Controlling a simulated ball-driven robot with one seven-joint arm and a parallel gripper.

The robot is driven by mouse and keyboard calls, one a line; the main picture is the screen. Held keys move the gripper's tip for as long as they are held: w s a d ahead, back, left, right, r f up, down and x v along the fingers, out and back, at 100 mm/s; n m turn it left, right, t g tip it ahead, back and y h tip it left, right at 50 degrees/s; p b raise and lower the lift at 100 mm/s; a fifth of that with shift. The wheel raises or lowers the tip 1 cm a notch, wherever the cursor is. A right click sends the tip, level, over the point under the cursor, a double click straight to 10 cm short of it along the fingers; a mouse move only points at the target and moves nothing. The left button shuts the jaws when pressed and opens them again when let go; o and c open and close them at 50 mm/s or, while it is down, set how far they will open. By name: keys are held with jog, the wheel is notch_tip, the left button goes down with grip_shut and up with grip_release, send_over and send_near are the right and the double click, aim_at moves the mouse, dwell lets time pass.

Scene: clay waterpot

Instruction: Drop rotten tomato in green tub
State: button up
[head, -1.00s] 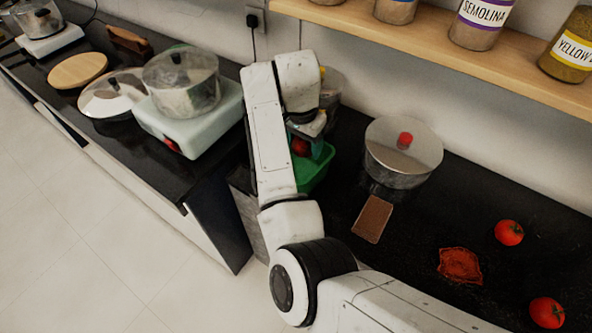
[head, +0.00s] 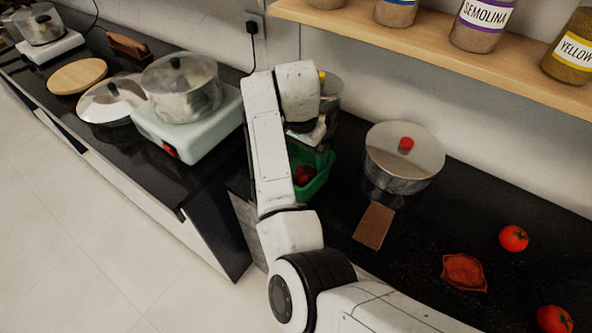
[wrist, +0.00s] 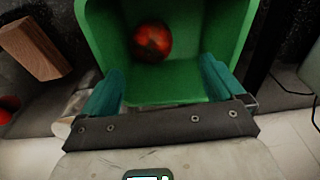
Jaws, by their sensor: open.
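The green tub (head: 321,180) stands on the dark counter, partly hidden behind my arm; it also fills the top of the wrist view (wrist: 235,25). A red tomato with dark blotches (wrist: 152,42) lies inside the tub against its inner wall, and it shows as a dark red shape in the head view (head: 304,175). My gripper (wrist: 160,84) is open and empty, its teal fingers apart at the tub's near side, with the tomato beyond them. In the head view my gripper (head: 314,150) is just above the tub.
A lidded pot (head: 404,155), a brown block (head: 374,225), an orange-red crumpled piece (head: 464,272) and two bright red tomatoes (head: 513,238) (head: 554,319) are on the counter to the right. A shelf of jars (head: 440,45) hangs above. A stove with a pot (head: 182,90) stands left.

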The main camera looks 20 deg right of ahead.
notch_tip(320, 180, up, 11)
jog(key=a, duration=0.1)
jog(key=shift+s+f, duration=0.15)
jog(key=shift+s, duration=0.2)
jog(key=shift+f, duration=0.1)
